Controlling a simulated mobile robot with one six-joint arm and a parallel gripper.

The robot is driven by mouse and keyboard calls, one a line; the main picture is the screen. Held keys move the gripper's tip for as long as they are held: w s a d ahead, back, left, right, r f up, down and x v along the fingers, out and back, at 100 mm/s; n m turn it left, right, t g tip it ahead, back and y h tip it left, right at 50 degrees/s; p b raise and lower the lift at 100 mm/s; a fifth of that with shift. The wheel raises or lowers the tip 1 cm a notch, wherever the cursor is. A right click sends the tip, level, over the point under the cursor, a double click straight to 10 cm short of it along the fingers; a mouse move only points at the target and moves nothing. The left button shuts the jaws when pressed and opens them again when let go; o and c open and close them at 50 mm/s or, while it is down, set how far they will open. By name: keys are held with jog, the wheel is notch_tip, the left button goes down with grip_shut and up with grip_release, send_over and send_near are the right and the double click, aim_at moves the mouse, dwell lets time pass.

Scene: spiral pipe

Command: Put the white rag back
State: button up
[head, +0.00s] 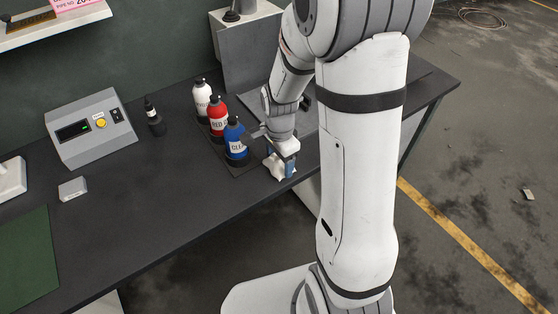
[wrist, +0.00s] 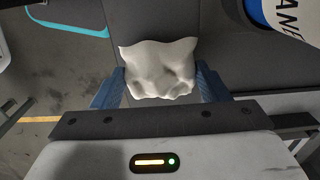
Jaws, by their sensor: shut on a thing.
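The white rag (wrist: 158,65) is a crumpled cloth held between the blue fingers of my gripper (wrist: 158,88) in the wrist view. In the head view the rag (head: 278,170) shows below my gripper (head: 283,165), near the front edge of the dark table, just right of the blue bottle. The fingers are shut on the rag. I cannot tell whether the rag touches the table top. Part of it is hidden by the fingers.
A white bottle (head: 202,97), a red bottle (head: 218,116) and a blue bottle (head: 236,139) stand in a row close left of my gripper. A grey control box (head: 92,130), a small dark bottle (head: 154,121) and a small white block (head: 73,189) sit further left. The table (head: 150,190) is clear between.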

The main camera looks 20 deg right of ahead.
jog(key=shift+f, duration=0.55)
jog(key=shift+f, duration=0.1)
jog(key=o, duration=0.9)
